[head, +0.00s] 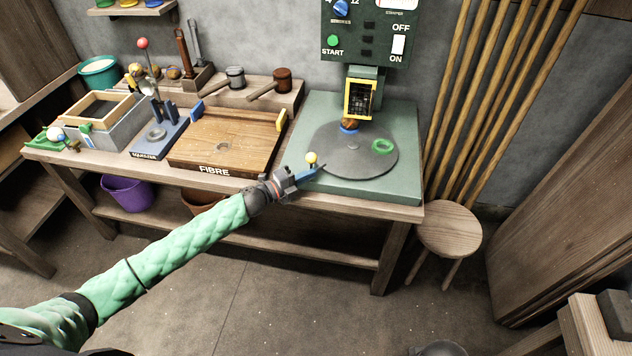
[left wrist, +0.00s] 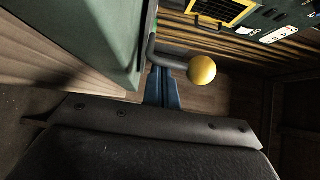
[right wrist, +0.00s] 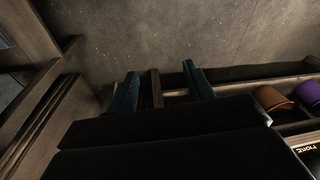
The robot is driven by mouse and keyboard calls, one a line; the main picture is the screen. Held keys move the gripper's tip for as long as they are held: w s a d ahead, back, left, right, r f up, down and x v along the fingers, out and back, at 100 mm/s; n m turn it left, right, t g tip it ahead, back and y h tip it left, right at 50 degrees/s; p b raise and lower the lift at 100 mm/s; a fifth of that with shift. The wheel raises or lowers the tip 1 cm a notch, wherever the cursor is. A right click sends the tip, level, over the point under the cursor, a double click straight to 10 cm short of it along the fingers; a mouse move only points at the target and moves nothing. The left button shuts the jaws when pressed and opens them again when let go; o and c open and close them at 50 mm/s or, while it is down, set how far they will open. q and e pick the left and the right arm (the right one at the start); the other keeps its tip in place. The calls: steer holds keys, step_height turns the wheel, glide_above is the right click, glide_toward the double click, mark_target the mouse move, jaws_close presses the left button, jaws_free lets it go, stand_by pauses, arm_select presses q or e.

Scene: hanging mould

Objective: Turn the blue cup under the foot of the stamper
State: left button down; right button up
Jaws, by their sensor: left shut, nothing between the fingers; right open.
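The stamper (head: 366,45) is a dark green machine at the back right of the bench. A yellow-framed mesh guard (head: 360,98) hangs on its front, and the foot is not clearly visible. The blue cup (head: 348,131), holding something brown, sits on the grey turntable (head: 345,160) near the guard's lower edge. A green cup (head: 383,146) sits further right on it. A crank with a yellow knob (head: 312,158) is at the turntable's left edge. My left gripper (head: 312,174) is shut and empty beside the knob (left wrist: 202,69); I cannot tell if they touch. My right gripper (right wrist: 165,85) is open and empty.
Left of the stamper are a wooden board marked FIBRE (head: 230,140), a blue-based press (head: 158,137) and a grey tub with a wooden frame (head: 100,115). A round stool (head: 449,228) and leaning poles stand at the right.

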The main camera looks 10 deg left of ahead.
arm_select(q)
steer(key=shift+w+a, duration=0.45)
steer(key=shift+a, duration=0.2)
steer(key=shift+w+a, duration=0.15)
steer(key=shift+a, duration=0.1)
steer(key=shift+w+a+b, duration=0.3)
steer(key=shift+w+a, duration=0.1)
steer(key=shift+a, duration=0.05)
steer(key=shift+w+a, duration=0.1)
arm_select(e)
steer(key=shift+a, duration=0.25)
steer(key=shift+w, duration=0.15)
steer(key=shift+r, duration=0.1)
